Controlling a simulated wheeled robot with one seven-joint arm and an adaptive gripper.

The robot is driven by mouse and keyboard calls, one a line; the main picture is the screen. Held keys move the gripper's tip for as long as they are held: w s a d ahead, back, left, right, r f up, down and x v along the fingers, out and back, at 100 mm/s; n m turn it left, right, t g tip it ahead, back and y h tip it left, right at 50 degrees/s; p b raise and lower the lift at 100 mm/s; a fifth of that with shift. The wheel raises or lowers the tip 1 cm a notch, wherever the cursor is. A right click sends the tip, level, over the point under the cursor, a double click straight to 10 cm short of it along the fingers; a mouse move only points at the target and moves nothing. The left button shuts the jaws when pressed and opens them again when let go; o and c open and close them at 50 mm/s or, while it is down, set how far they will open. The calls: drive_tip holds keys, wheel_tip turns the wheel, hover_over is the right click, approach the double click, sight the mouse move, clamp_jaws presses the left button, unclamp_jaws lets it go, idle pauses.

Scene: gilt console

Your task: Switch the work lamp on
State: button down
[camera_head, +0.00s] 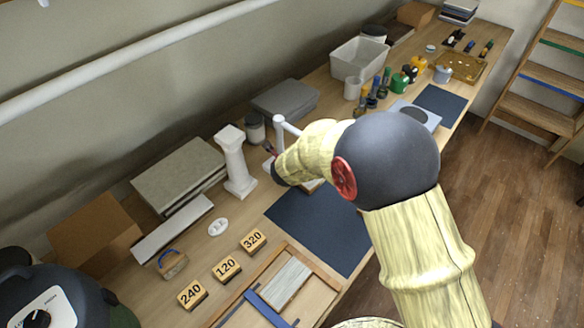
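A white post with a side arm (280,131), which looks like the work lamp, stands on the bench near the picture's middle. Its right part is hidden behind my arm, and I cannot see its head or whether it is lit. My gripper (273,164) is a small dark shape at the end of my pale yellow arm, beside the lower part of the post. Its fingers are mostly hidden, so I cannot tell whether it is open or touching anything. A small white oval piece (218,227) with darker marks lies on the bench; I cannot tell if it is a switch.
A white column (235,163) stands just left of my gripper. Blocks marked 240 (192,295), 120 (227,269) and 320 (253,241) lie in front. A dark mat (315,232) is mostly clear. A grey bin (358,62) and several bottles stand further back.

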drive_tip(key=shift+f+b, duration=0.35)
drive_tip(key=shift+b, duration=0.1)
idle(0.7)
drive_tip(key=shift+r+p, duration=0.75)
drive_tip(key=shift+r, duration=0.1)
wheel_tip(320, 180, up, 6)
drive_tip(key=p, duration=0.5)
idle(0.5)
